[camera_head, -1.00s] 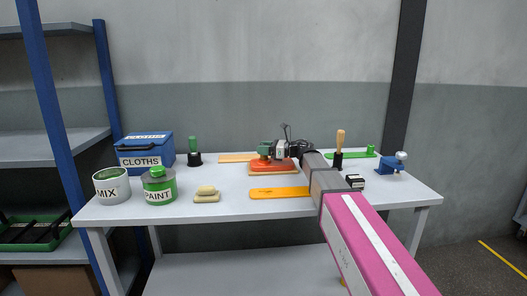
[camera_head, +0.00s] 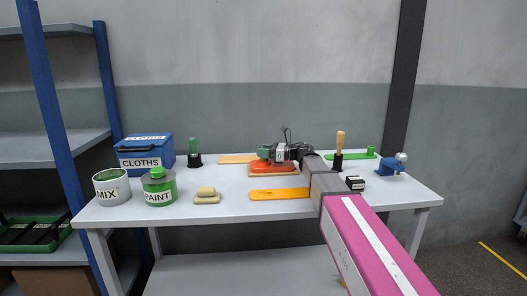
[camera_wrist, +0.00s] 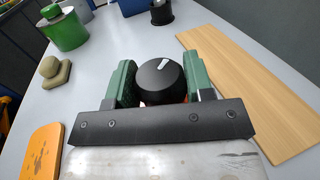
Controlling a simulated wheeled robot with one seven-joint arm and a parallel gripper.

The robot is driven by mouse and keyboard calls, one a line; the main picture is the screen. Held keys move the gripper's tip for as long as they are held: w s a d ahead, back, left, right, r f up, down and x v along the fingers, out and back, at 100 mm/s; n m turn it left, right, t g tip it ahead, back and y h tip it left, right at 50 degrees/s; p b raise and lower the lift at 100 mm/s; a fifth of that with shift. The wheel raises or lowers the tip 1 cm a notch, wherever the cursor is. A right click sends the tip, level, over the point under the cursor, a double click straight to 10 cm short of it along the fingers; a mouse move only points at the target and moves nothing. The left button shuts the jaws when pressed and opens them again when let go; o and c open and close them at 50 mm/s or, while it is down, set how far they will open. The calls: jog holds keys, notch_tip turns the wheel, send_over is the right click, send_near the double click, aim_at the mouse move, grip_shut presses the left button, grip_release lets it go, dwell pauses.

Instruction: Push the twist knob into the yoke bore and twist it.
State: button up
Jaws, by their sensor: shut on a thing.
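My gripper (camera_head: 265,153) is low over an orange-red part on a wooden board (camera_head: 288,173) at the middle back of the table. In the wrist view its green fingers (camera_wrist: 160,84) stand on either side of a round black twist knob (camera_wrist: 158,88) with a white mark on top, and are shut on it. The orange-red part (camera_head: 266,167), which looks like the yoke, lies below the gripper; a little orange shows under the knob in the wrist view. The bore is hidden, so I cannot tell how deep the knob sits in it.
An orange flat piece (camera_head: 279,194) lies in front. A light wooden board (camera_head: 235,159) lies behind left. Paint can (camera_head: 159,187), mix can (camera_head: 111,187) and cloths box (camera_head: 145,154) stand left. A wooden-handled tool (camera_head: 340,143) and blue fixture (camera_head: 389,166) stand right.

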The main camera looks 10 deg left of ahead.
jog(key=shift+s+f, duration=0.2)
jog(key=shift+f, duration=0.3)
jog(key=shift+r, duration=0.3)
jog(key=shift+w+r, duration=0.15)
jog(key=shift+r, duration=0.5)
dwell(0.4)
jog(key=shift+f, duration=0.5)
jog(key=shift+f, duration=0.45)
dwell(0.4)
jog(key=shift+r, duration=0.2)
jog(key=shift+r, duration=0.75)
